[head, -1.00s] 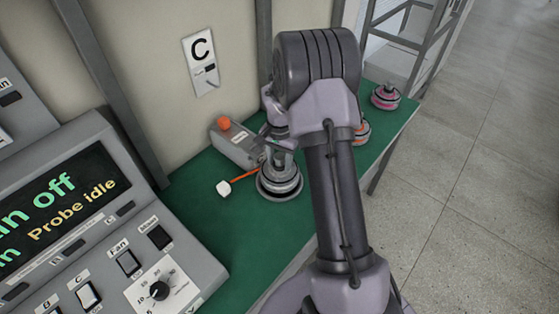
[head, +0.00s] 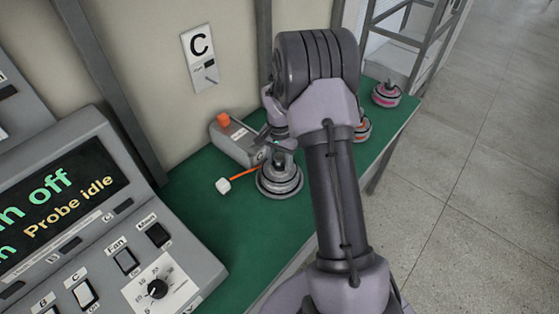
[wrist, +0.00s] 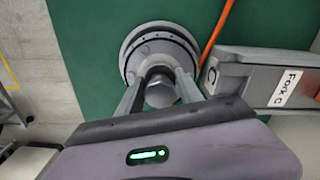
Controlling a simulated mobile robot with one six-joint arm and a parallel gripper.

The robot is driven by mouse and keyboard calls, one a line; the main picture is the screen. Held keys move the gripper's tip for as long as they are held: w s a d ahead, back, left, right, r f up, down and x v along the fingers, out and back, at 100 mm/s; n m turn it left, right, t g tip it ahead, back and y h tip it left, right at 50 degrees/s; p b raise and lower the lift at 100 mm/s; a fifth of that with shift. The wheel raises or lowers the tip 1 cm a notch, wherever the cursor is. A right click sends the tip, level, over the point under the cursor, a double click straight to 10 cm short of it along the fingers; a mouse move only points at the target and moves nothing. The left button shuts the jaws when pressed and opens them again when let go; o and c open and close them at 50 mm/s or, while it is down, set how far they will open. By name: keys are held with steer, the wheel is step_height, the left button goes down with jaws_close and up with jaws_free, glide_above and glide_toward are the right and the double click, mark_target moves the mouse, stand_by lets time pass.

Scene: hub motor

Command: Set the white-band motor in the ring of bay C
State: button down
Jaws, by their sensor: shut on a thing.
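From above, the motor (wrist: 160,45) looks roughly centred in the ring. Whether it is fully seated cannot be told. My arm and gripper hide part of the motor's top in the head view.
The grey Fork C box (head: 238,142) with an orange knob (head: 223,119) stands close by; it also shows in the wrist view (wrist: 265,78). An orange rod with a white tip (head: 223,186) lies left of the motor. A pink motor (head: 386,94) stands at the far end.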

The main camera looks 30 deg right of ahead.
steer(key=shift+f, duration=0.25)
steer(key=c, duration=0.7)
jaws_free()
step_height(320, 180, up, 17)
steer(key=p, duration=0.5)
steer(key=s+a+r+n+t+b, duration=0.2)
steer(key=s+a+r+b, duration=0.15)
steer(key=a+r, duration=0.35)
steer(key=s+a+r+n+t+y+b, duration=0.1)
steer(key=s+a+n+t+b, duration=0.1)
steer(key=s+a, duration=0.5)
steer(key=s+a+n+t+y+b, duration=0.1)
steer(key=s+a, duration=0.6)
steer(key=s, duration=0.7)
steer(key=shift+r+n+t+b, duration=0.4)
steer(key=shift+n+b, duration=0.05)
steer(key=shift+n, duration=0.55)
